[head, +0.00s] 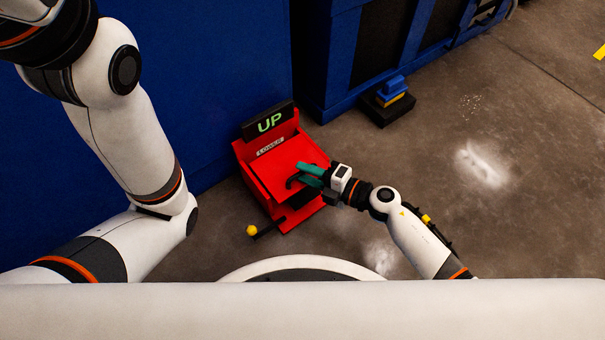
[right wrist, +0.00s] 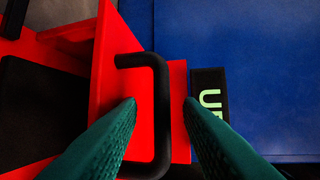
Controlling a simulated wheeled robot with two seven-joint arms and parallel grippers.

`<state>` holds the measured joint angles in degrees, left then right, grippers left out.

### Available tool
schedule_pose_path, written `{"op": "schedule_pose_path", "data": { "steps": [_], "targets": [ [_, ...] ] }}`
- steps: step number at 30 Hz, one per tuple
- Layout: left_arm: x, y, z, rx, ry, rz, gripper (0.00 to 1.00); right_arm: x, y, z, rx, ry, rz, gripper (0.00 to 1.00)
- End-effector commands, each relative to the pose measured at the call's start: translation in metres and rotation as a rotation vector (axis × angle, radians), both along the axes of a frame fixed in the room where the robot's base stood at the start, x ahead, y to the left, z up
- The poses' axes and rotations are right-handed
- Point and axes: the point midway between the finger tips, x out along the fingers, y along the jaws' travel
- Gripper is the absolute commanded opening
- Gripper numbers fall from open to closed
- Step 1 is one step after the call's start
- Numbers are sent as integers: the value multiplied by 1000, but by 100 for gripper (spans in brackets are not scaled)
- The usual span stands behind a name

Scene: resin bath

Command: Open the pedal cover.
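The red pedal box (head: 241,152) stands on the floor by the blue wall, with a black display reading UP (head: 268,122) and a LOWER label. Its red cover (head: 277,172) slopes toward me; a dark gap shows below its near edge. In the right wrist view a black bar handle (right wrist: 161,110) stands on the red cover (right wrist: 115,90), and a dark pedal surface (right wrist: 45,105) shows at left. My right gripper (head: 297,174) is at the cover. Its green fingers (right wrist: 159,102) are open, one on each side of the handle bar, with gaps visible. My left gripper is out of view.
A yellow ball knob (head: 251,230) on a black lever sticks out at the box's near left. A small black box with a blue and yellow top (head: 391,92) sits by the blue frame. Open concrete floor (head: 500,215) lies to the right.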

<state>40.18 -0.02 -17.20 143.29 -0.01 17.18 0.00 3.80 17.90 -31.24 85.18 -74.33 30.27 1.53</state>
Motion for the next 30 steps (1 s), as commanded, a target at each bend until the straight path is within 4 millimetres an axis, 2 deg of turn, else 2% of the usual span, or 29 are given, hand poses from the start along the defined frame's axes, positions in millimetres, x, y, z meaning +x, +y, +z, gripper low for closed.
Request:
{"op": "schedule_pose_path", "data": {
  "steps": [4,14,20,30],
  "targets": [
    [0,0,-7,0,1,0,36,6,12,-3,1,0,1,33],
    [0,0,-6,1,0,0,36,8,14,-2,1,1,0,33],
    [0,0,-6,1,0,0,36,8,14,-3,1,1,0,1],
    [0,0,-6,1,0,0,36,8,14,-2,4,5,0,0]
  ]
}}
